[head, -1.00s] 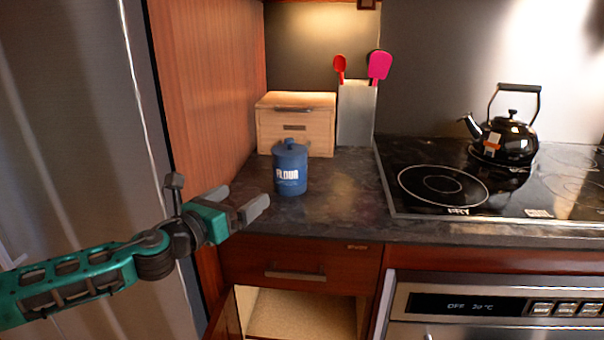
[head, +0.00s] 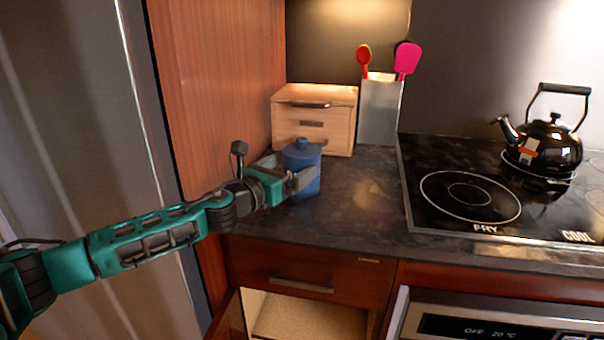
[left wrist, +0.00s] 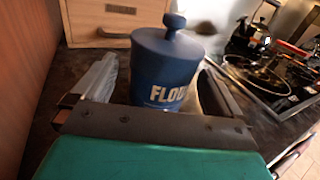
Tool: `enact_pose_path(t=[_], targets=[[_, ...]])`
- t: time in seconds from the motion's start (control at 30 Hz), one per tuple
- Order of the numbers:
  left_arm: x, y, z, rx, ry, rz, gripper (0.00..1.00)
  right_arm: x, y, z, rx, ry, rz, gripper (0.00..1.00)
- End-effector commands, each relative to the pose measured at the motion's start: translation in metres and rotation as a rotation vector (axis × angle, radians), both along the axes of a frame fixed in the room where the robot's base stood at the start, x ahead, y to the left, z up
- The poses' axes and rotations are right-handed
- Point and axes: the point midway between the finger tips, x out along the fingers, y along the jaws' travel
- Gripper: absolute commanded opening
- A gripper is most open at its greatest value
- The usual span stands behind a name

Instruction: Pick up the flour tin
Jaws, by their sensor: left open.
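The blue flour tin (head: 304,165) stands upright on the dark counter, with a knobbed lid on top. My left gripper (head: 288,171) is open at the tin, with one finger on the near side and the other partly behind it. In the left wrist view the tin (left wrist: 165,65) stands between the two spread fingers of my left gripper (left wrist: 155,92). Its label is partly cut off by the gripper body, and its base is hidden. I cannot tell whether either finger touches it. My right gripper is not in view.
A wooden bread box (head: 315,117) stands behind the tin. A utensil holder (head: 381,110) with red and pink tools is beside it. A cooktop (head: 470,200) with a black kettle (head: 546,146) lies to the right. Below the counter (head: 345,215), a cabinet (head: 305,318) is open.

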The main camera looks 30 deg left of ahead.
Motion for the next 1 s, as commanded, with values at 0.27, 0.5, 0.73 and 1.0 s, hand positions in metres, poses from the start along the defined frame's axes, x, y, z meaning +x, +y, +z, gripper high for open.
enact_pose_path(t=[0.27,0.5,0.73,1.0], targets=[[0.019,-0.006,-0.001,-0.003,-0.001,0.000,1.00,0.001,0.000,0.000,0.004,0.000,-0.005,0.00],[0.049,-0.013,-0.004,-0.002,-0.001,0.000,1.00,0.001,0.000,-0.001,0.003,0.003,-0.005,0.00],[0.057,-0.014,-0.004,-0.001,0.000,0.000,1.00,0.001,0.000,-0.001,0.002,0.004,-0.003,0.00],[0.057,-0.014,-0.004,-0.001,0.001,0.000,0.88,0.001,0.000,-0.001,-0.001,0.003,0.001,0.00]])
